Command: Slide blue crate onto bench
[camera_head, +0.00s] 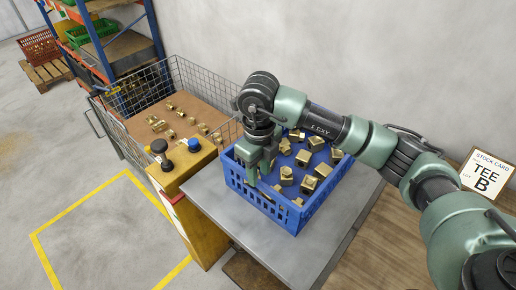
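The blue crate (308,211) sits on a grey metal table (257,240) and holds several brass fittings (309,186). The wooden bench (392,245) adjoins the grey table on the right. My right gripper (257,178) points down at the crate's left side, with its fingers at or over the rim. I cannot tell whether the fingers are closed on the rim. My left gripper is not in view.
A wire basket cart (113,122) with brass pieces stands left of the table. A yellow stand (182,161) carries black and blue buttons. A stock card (488,176) stands on the bench. Shelving with crates is at the back left. A yellow-marked floor area is clear.

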